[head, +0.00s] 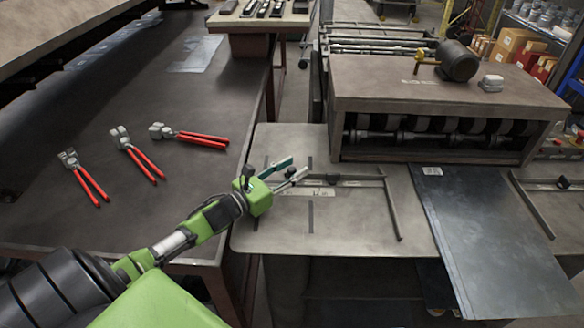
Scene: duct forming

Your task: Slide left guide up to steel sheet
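The left guide (393,208) is a grey L-shaped bar on the metal feed table (265,236), with a slotted arm reaching left towards my gripper. The steel sheet (490,245) is a dark flat panel lying to the right of the guide and overhanging the front edge. A strip of bare table shows between guide and sheet. My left gripper (297,168) is over the left part of the feed table, at the left end of the guide's arm. Its two fingers are apart, with nothing seen between them. Whether it touches the guide cannot be told. My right gripper is not in view.
The forming machine (430,90) stands behind the feed table, with rollers at its front opening. A second guide (530,205) lies right of the sheet. A dark workbench (110,210) on the left holds three red-handled pliers (203,138).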

